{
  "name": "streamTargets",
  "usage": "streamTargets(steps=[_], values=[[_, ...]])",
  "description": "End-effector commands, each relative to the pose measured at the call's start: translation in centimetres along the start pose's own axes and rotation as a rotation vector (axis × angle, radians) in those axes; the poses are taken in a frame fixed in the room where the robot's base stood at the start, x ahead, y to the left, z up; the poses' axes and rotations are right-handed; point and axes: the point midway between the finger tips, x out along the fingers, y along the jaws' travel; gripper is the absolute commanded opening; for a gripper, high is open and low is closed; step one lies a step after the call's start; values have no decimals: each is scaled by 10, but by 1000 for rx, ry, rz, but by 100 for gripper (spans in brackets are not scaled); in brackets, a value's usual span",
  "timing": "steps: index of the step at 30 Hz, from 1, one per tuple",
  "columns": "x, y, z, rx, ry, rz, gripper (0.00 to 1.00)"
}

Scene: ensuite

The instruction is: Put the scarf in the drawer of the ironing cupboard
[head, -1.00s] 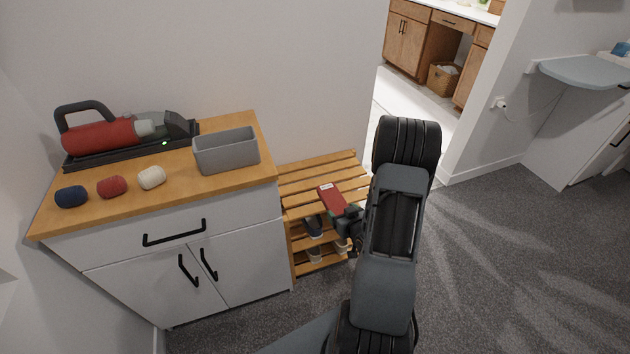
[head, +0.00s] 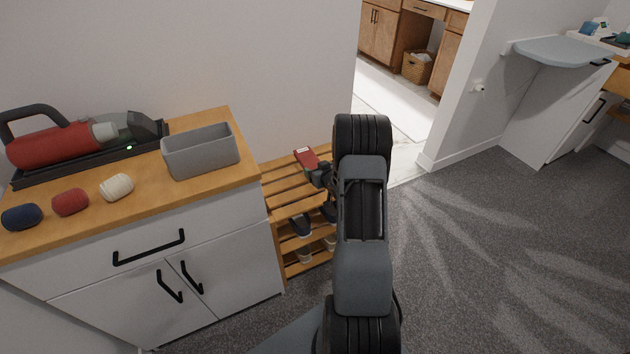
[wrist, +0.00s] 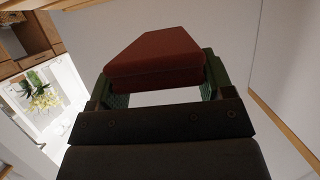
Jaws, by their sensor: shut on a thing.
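My gripper (head: 320,174) is shut on a red folded thing with a small pale label, which I take to be the scarf (head: 305,156). In the head view it shows above the slatted rack. In the wrist view the red scarf (wrist: 155,58) sits between the two green-padded fingers (wrist: 158,90). The pale blue-grey ironing board (head: 563,51) juts from the wall at the right, above a white cupboard front (head: 545,115). A dark handle (head: 594,111) shows on a white front there. I cannot tell whether that is the drawer.
A white cabinet with a wooden top (head: 215,187) stands at left, holding a grey bin (head: 200,158), a red handheld vacuum (head: 55,145) and rolled bundles (head: 70,202). The slatted shoe rack (head: 285,190) is beside it. Carpet (head: 480,240) at right is clear.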

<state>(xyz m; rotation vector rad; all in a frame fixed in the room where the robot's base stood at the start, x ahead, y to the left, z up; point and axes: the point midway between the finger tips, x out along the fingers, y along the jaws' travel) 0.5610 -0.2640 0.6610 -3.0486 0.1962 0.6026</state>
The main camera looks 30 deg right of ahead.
Motion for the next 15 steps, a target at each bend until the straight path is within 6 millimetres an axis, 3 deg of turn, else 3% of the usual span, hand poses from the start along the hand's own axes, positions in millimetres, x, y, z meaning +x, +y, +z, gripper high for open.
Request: streamTargets(steps=[3,6,15], values=[[22,0,-9,-1,3,0,41],[26,2,10,2,-3,2,41],[32,2,23,1,1,3,41]])
